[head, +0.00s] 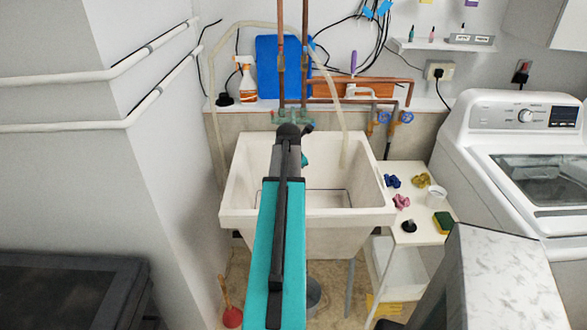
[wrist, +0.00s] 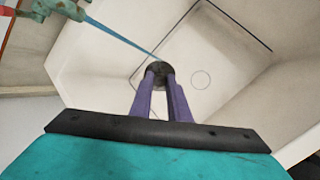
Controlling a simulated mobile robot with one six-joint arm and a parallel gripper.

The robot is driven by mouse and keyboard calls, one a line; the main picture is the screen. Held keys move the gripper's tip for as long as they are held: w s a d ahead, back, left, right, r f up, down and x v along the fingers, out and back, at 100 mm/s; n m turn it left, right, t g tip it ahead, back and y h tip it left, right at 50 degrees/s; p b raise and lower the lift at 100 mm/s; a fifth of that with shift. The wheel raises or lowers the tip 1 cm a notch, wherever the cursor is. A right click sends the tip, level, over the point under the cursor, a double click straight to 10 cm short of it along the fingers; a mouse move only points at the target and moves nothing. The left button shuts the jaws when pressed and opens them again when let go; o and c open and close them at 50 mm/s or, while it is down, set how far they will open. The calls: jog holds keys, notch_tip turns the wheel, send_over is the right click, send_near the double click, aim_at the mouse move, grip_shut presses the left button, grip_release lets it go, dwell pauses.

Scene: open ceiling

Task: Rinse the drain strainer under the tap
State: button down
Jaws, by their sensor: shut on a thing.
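In the wrist view my gripper (wrist: 160,78) has its two purple fingers shut on the drain strainer (wrist: 157,68), a small dark round piece. It is held over the pale sink basin (wrist: 205,45). The greenish tap (wrist: 70,10) is at the top left of the wrist view. A thin blue stream of water (wrist: 118,40) runs from it to the strainer's upper edge. In the head view my arm reaches over the white sink (head: 235,195) and hides the gripper and strainer. The tap's green fittings (head: 290,115) show behind the arm.
A narrow white side table (head: 425,170) right of the sink holds a white cup (head: 436,196), a sponge (head: 442,222), a black stopper-like piece (head: 409,227) and several small coloured items. A washing machine (head: 530,150) stands at the right. A wall (head: 170,170) borders the left.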

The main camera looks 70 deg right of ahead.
jog(key=w+d+f+b, duration=0.1)
jog(key=w+d, duration=0.3)
jog(key=d, duration=0.5)
jog(key=shift+f, duration=0.45)
dwell(0.3)
dwell(0.4)
